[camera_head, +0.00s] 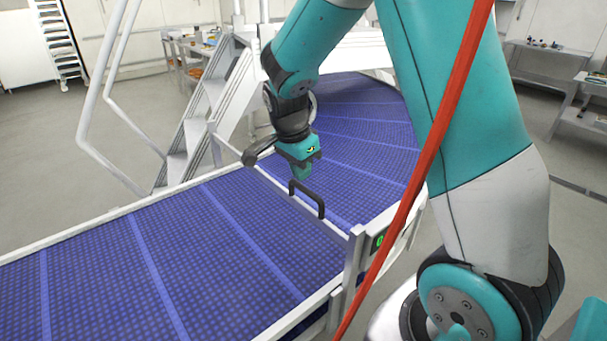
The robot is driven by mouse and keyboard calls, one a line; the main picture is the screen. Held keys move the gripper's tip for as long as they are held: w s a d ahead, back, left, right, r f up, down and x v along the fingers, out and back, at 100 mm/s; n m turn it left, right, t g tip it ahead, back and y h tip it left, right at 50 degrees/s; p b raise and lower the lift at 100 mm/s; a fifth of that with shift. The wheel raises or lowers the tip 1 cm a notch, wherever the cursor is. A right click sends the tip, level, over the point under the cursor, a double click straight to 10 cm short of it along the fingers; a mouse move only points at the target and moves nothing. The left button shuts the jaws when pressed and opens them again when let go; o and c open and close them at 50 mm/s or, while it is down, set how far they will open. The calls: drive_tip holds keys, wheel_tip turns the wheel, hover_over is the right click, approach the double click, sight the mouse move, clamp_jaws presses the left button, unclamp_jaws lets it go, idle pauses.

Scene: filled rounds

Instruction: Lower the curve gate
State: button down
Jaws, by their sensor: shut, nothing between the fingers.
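The curve gate (334,229) shows as a thin pale bar across the blue belt, between the straight section and the curve. My gripper (302,176) points down just above and behind the handle in the picture. It is shut and holds nothing. Whether its tips touch the handle or gate cannot be told from this angle.
The conveyor belt (110,270) has pale side rails and is empty. A right-hand post carries a small green-lit box (379,241). White stairs with handrails (190,140) stand behind left. A red cable (430,150) crosses the view in front of my arm.

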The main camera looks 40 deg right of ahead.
drive_tip(key=shift+d+f+p, duration=0.15)
drive_tip(key=shift+f+p, duration=0.1)
drive_tip(key=shift+f, duration=0.6)
drive_tip(key=shift+d+f+p, duration=0.15)
drive_tip(key=shift+f+p, duration=0.05)
drive_tip(key=shift+f, duration=0.6)
wheel_tip(320, 180, down, 13)
drive_tip(key=b, duration=1)
drive_tip(key=shift+s, duration=0.25)
drive_tip(key=p, duration=0.1)
approach(305, 188)
drive_tip(key=f, duration=0.3)
drive_tip(key=a+f, duration=0.1)
drive_tip(key=f, duration=0.1)
drive_tip(key=shift+w+a+f, duration=0.1)
drive_tip(key=shift+a+f, duration=0.05)
drive_tip(key=shift+f, duration=0.25)
